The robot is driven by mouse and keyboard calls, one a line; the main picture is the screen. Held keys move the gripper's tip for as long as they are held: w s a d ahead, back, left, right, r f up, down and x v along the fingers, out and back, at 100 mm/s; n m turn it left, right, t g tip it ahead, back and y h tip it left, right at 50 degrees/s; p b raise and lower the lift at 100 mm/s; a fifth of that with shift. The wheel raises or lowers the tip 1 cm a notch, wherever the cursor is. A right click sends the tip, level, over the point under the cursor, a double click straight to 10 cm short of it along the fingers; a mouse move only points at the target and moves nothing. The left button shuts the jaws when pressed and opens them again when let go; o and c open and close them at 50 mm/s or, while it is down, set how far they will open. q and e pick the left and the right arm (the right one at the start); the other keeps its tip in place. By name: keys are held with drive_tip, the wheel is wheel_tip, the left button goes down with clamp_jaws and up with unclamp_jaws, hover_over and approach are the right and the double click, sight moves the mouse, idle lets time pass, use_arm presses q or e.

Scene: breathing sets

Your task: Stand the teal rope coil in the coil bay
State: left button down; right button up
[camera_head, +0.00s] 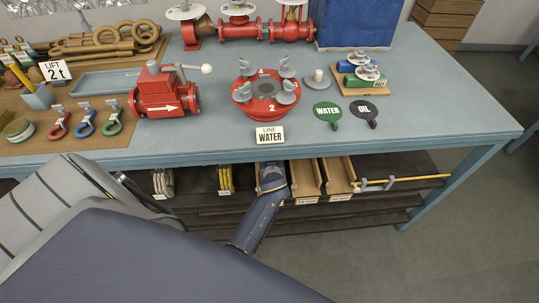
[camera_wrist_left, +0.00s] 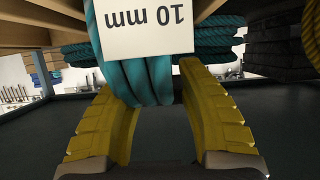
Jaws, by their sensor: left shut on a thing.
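The teal rope coil (camera_wrist_left: 150,73) is in the left wrist view, between the yellow fingers of my left gripper (camera_wrist_left: 150,85), which is shut on it. A white tag reading "10 mm", upside down in this view, covers part of the coil. More teal rope (camera_wrist_left: 215,40) runs sideways behind the fingers; I cannot tell if it is the same coil. In the head view my left gripper (camera_head: 271,180) reaches under the table edge to the lower shelf, in front of a wooden bay (camera_head: 268,164). Its fingertips and the coil are hidden there. My right gripper is not in view.
More wooden bays (camera_head: 305,180) stand to the right on the lower shelf (camera_head: 390,205), near a yellow rod (camera_head: 415,179). White (camera_head: 163,182) and yellow (camera_head: 226,178) hanks sit to the left. The tabletop (camera_head: 430,95) above carries red valves and tags.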

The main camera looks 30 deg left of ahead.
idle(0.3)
use_arm(q)
drive_tip(key=c, duration=0.9)
unclamp_jaws()
drive_tip(key=shift+o, duration=0.2)
